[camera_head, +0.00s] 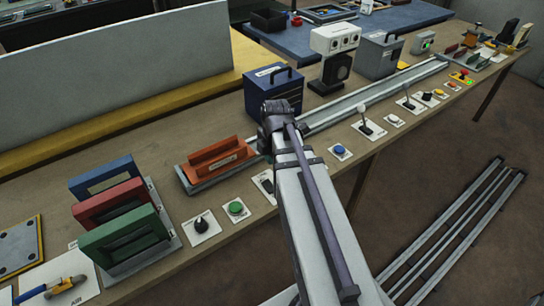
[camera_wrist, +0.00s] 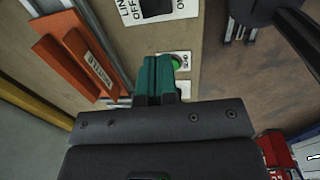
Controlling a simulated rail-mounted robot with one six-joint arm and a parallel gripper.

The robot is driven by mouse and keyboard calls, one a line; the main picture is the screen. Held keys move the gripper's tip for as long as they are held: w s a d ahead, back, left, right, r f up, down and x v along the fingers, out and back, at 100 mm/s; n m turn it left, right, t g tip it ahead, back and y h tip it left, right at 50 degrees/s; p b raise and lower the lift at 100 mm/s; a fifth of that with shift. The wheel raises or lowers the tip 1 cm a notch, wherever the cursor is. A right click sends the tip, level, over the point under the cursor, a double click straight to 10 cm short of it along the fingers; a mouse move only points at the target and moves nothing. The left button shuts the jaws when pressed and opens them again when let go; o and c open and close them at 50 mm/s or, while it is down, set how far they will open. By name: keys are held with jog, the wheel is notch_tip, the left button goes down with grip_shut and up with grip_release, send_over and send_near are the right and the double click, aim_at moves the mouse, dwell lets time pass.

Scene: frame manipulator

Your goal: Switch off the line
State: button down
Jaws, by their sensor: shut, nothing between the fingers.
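A white plate lettered "LINE" and "OFF" (camera_wrist: 130,12) lies at the top of the wrist view and carries a black switch (camera_wrist: 156,7). In the head view, a white plate with a dark switch (camera_head: 266,185) shows beside my arm, partly covered by it. My gripper (camera_wrist: 157,66) has its teal fingers shut together and empty, below the lettered plate in the wrist view. A green button (camera_wrist: 176,62) on its own plate lies just right of the fingertips, partly covered; it also shows in the head view (camera_head: 236,208).
An orange holder (camera_head: 214,160) stands behind the row of controls. A black knob (camera_head: 201,225) lies left of the green button and a blue button (camera_head: 339,149) lies right of my arm. Green, red and blue frames (camera_head: 122,205) stand at the left.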

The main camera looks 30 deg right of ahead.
aim_at(268, 182)
jog(key=shift+w+d+t, duration=0.15)
jog(key=shift+w+t, duration=0.15)
jog(key=shift+w, duration=0.35)
jog(key=f+b, duration=0.4)
jog(key=w+f+b, duration=0.1)
jog(key=f+b, duration=0.4)
jog(key=w+f+b, duration=0.1)
jog(key=f+b, duration=0.3)
jog(key=b, duration=0.1)
jog(key=shift+f, duration=0.4)
